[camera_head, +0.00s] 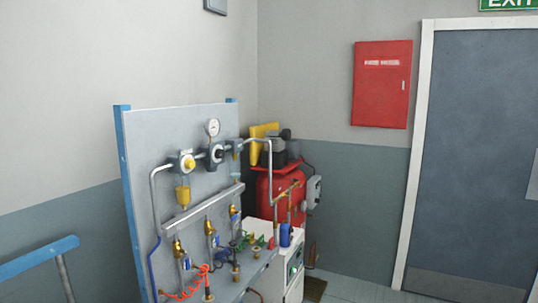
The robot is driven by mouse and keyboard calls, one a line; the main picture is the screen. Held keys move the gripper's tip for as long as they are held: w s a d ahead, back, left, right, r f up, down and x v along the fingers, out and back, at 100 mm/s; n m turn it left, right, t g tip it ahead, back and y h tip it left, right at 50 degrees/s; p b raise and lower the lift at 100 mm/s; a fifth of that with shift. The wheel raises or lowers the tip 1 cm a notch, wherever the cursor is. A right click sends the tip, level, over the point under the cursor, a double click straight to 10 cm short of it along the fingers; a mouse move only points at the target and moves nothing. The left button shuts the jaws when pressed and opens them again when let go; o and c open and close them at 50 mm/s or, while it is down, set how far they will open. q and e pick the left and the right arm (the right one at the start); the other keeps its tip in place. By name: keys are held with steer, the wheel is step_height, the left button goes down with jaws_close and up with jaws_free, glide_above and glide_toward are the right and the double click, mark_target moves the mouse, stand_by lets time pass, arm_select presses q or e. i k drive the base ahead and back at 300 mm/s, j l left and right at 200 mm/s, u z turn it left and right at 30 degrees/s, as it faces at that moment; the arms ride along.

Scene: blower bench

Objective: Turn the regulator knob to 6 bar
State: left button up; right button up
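A grey upright panel (150,130) with blue posts stands left of centre and carries pipework. A round white gauge (213,127) sits at its top; its needle is too small to read. Just below the gauge is a grey unit with a dark round knob (217,153), which looks like the regulator knob. To its left is another unit with a yellow round knob (189,163) above a yellow bowl (183,194). I cannot read any marks on the knobs. Neither of my grippers is in view.
Brass valves (211,228) and a coiled orange hose (188,288) are low on the panel. A red compressor tank (263,196) and white cabinet (260,238) stand to its right. A blue rail (38,258) is at lower left. Floor before the door (480,150) is clear.

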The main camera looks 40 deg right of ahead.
mark_target(220, 154)
steer(key=j+z, duration=0.15)
steer(key=z, duration=1.05)
steer(key=i+l, duration=0.1)
steer(key=l, duration=0.3)
steer(key=i+l+z, duration=0.15)
steer(key=l, duration=0.3)
steer(key=i+l, duration=0.1)
steer(key=l, duration=0.3)
steer(key=i+z, duration=0.25)
steer(key=i, duration=0.7)
